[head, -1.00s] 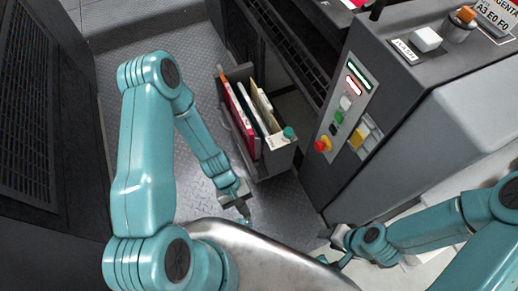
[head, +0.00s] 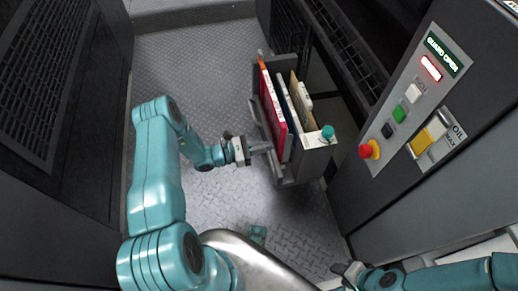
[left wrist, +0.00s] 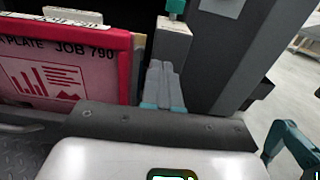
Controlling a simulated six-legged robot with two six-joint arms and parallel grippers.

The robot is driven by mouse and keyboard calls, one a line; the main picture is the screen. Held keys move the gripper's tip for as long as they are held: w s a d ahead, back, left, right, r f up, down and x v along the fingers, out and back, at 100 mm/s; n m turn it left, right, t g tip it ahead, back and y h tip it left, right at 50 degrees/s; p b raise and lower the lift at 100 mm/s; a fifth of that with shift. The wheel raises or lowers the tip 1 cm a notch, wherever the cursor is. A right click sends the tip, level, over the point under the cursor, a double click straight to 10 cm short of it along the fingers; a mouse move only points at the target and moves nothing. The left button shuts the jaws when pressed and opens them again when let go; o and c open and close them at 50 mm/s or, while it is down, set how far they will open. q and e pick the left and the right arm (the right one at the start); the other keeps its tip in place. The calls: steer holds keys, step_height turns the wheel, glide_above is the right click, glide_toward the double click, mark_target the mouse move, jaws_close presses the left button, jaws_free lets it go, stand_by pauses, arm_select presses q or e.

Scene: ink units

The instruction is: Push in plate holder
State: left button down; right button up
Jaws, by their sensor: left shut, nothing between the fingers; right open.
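The plate holder (head: 316,160) is a dark grey open box standing out from the machine, with several upright plates in it. A red plate (head: 272,115) is nearest my left arm, and a teal knob (head: 327,132) sits on the holder's front end. My left gripper (head: 264,148) is shut and empty, pointing right at the holder's left side near its front end. In the left wrist view its closed fingers (left wrist: 161,84) are beside the red plate (left wrist: 65,75); I cannot tell whether they touch the holder. My right gripper (head: 348,271) is open at the bottom, away from the holder.
A control panel (head: 412,100) with a lit "GUARD OPEN" sign and a red button (head: 369,149) is on the machine to the right. A dark cabinet with a grille (head: 45,75) stands at the left.

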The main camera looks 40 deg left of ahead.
mark_target(298, 141)
arm_select(q)
steer(key=b+x, duration=0.1)
steer(key=x, duration=0.7)
steer(key=shift+w+d, duration=0.2)
steer(key=shift+d, duration=0.05)
steer(key=shift+w+d, duration=0.15)
arm_select(e)
steer(key=shift+f, duration=0.95)
arm_select(q)
steer(key=shift+b, duration=0.3)
